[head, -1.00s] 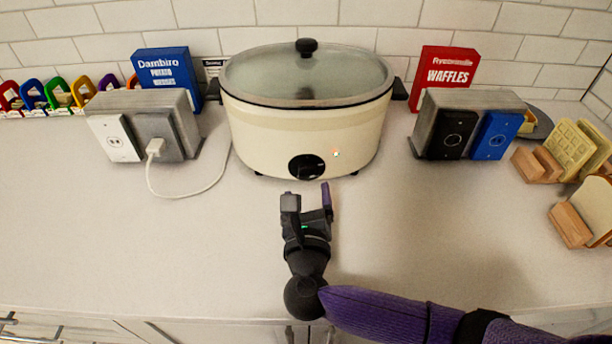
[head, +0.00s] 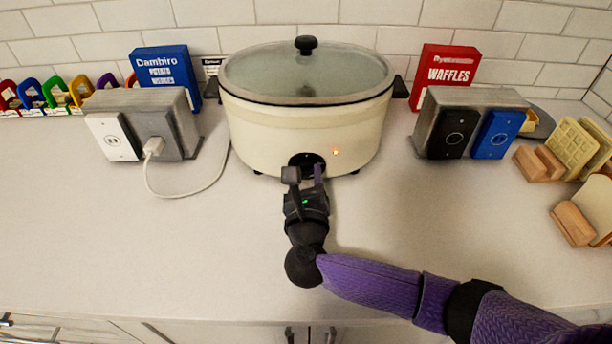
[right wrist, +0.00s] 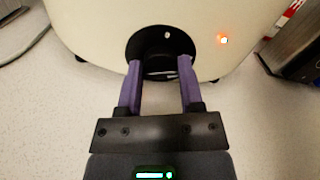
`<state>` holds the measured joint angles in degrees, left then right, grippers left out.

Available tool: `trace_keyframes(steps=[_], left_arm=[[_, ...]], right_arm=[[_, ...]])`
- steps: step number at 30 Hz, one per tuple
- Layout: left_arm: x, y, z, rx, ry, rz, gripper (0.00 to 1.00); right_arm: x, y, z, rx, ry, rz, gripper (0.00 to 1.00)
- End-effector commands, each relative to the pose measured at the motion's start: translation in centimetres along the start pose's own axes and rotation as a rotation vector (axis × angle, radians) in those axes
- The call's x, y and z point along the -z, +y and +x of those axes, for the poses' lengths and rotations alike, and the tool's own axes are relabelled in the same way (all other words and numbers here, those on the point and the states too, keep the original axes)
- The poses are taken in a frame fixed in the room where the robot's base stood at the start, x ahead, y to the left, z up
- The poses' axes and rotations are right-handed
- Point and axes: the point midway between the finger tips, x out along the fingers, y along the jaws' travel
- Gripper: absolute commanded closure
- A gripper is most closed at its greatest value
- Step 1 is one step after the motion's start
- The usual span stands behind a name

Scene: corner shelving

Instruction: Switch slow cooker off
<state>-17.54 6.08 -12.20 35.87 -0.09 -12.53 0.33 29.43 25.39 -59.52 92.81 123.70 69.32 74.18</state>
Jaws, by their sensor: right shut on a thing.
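The cream oval slow cooker (head: 270,135) stands against the tiled wall, with a glass lid (head: 308,72) and black lid knob on top. Its black round dial (head: 306,161) is low on the front, and a lit orange indicator light (head: 335,151) is to the right of it. My right gripper (head: 304,174) is at the dial. In the right wrist view the purple fingers (right wrist: 160,75) are on either side of the knob on the dial (right wrist: 160,42), shut on it. The fingers partly hide the knob. My left gripper is not in view.
A grey outlet box (head: 175,125) with a white plug and cord is left of the cooker. Another outlet box (head: 470,125) is to the right. Blue (head: 168,75) and red (head: 445,75) food boxes stand behind them. Toast racks (head: 575,175) are at far right. The front counter is clear.

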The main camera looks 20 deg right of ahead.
Motion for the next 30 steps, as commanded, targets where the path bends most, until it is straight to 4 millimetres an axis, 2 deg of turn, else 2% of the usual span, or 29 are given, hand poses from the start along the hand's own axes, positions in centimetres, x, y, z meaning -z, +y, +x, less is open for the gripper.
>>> trace_keyframes(steps=[8, 14, 30], left_arm=[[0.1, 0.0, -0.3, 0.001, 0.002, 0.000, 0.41], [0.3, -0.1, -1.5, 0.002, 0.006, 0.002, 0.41], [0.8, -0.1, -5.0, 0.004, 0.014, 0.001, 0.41]], right_arm=[[0.0, 0.0, -0.1, 0.000, 0.002, -0.025, 1.00], [-0.1, 0.0, -0.1, 0.000, 0.006, -0.122, 1.00], [-0.1, 0.2, -0.1, -0.003, 0.003, -0.619, 1.00]])
